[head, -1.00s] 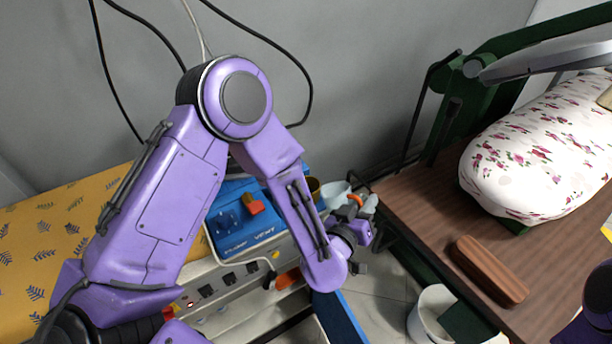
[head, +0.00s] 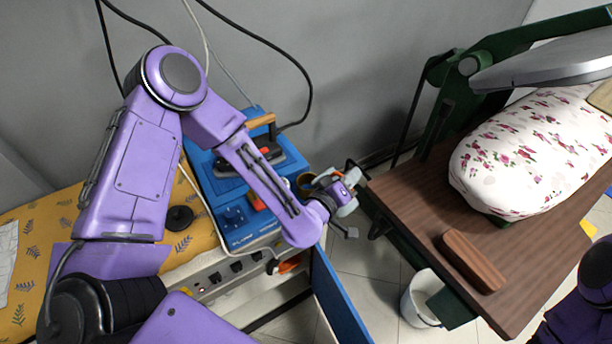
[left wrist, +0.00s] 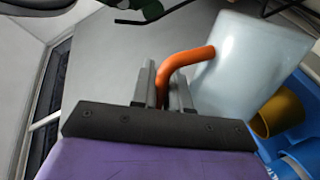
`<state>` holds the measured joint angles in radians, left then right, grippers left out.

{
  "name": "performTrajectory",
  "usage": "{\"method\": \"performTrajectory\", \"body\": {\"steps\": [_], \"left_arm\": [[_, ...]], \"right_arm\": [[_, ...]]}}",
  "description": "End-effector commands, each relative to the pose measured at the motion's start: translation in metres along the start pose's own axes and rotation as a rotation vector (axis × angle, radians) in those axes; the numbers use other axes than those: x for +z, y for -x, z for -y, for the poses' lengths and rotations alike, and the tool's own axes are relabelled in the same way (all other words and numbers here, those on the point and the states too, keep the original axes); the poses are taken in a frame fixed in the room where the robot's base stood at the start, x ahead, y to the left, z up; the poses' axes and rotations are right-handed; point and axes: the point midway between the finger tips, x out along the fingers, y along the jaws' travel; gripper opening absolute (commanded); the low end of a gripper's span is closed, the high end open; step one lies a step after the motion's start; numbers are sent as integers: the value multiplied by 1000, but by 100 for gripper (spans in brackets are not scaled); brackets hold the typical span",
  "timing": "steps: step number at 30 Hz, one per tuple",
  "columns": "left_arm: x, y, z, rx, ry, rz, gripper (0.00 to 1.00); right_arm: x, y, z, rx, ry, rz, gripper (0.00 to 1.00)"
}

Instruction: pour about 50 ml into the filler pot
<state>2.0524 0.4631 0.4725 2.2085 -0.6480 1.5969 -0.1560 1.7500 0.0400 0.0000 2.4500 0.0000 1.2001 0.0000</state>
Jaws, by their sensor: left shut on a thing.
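My left gripper (left wrist: 160,90) is shut on the orange handle (left wrist: 185,58) of a pale, whitish-blue jug (left wrist: 248,70). In the head view the gripper (head: 338,187) hides much of the jug, and a pale part (head: 347,208) shows beside it. The jug looks tilted in the left wrist view; its contents are hidden. A mustard-brown pot (left wrist: 279,113), probably the filler pot, stands on the blue unit just beyond the jug. My right gripper is out of view.
The blue unit (head: 236,222) carries an iron (head: 262,152) with a wooden handle. The brown board (head: 400,205) with a floral pad (head: 535,150) is close to the right. A white bucket (head: 415,305) stands on the floor. Cables hang along the wall.

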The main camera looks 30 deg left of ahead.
Motion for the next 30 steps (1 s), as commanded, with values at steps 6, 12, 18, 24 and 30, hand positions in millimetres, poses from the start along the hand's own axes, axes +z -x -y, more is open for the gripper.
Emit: {"method": "performTrajectory", "body": {"steps": [6,12,18,24,30], "left_arm": [[-6,1,-2,0,48,8,0],[-10,1,-3,0,79,14,0],[-12,1,-4,1,101,19,0],[-14,1,-4,1,118,22,0],[-16,1,-5,1,134,26,0]], "right_arm": [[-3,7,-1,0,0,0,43],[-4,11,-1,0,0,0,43],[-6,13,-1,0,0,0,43],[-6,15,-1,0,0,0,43],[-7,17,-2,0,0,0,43]]}}
